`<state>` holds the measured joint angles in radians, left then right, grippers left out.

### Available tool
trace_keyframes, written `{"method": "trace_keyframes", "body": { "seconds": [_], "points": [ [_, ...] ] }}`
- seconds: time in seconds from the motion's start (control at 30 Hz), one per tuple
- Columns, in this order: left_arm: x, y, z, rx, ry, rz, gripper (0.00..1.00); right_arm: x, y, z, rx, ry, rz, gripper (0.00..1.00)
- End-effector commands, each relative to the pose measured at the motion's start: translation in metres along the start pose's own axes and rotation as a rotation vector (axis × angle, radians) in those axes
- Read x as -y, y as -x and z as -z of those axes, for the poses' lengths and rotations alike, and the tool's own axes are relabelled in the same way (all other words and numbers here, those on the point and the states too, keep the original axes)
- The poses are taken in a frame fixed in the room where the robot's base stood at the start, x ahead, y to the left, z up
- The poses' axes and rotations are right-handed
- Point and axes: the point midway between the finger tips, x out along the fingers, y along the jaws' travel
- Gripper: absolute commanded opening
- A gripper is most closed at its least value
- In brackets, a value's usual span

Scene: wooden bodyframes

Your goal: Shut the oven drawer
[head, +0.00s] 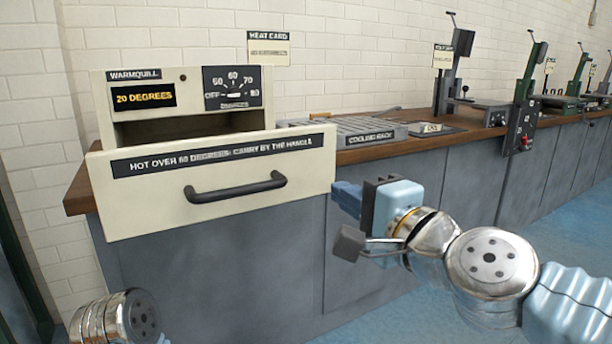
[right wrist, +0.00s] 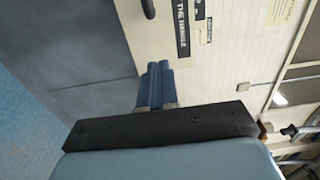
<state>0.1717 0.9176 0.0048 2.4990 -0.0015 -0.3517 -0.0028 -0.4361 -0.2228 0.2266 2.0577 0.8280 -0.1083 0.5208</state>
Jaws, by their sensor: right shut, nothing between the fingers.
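The oven (head: 190,78), marked WARMQUILL, stands on the counter at the left and its display reads 20 DEGREES. Its cream drawer (head: 150,203) is pulled out, with a dark gap behind its front. The drawer front bears a black label and a dark bar handle (head: 235,187). In the right wrist view the drawer front (right wrist: 152,40) shows at the top. My right gripper (head: 344,196) is shut and empty beside the drawer front's right edge; whether they touch is unclear. Its blue fingers (right wrist: 157,85) lie together in the wrist view. My left gripper is out of view.
A cooling rack (head: 348,130) sits on the wooden counter right of the oven. A heat card (head: 268,48) hangs on the wall behind. Several green lever presses (head: 526,85) stand along the counter to the right. Blue floor (head: 480,225) lies open in front of the grey cabinets.

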Motion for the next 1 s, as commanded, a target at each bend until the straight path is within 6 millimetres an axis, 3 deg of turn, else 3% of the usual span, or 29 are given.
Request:
{"method": "trace_keyframes", "body": {
  "seconds": [0.3, 0.5, 0.7, 1.0],
  "points": [
    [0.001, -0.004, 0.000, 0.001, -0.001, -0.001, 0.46, -0.002, -0.070, 0.000, 0.001, 0.000, -0.004, 0.00],
    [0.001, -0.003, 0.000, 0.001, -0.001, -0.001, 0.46, -0.001, -0.100, 0.000, 0.001, 0.002, -0.003, 0.00],
    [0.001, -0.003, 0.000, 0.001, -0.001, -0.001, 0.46, -0.001, -0.111, 0.000, 0.000, 0.002, -0.002, 0.00],
    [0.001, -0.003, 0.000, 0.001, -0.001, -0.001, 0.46, -0.001, -0.112, 0.000, 0.000, 0.002, -0.002, 0.00]
  ]
}}
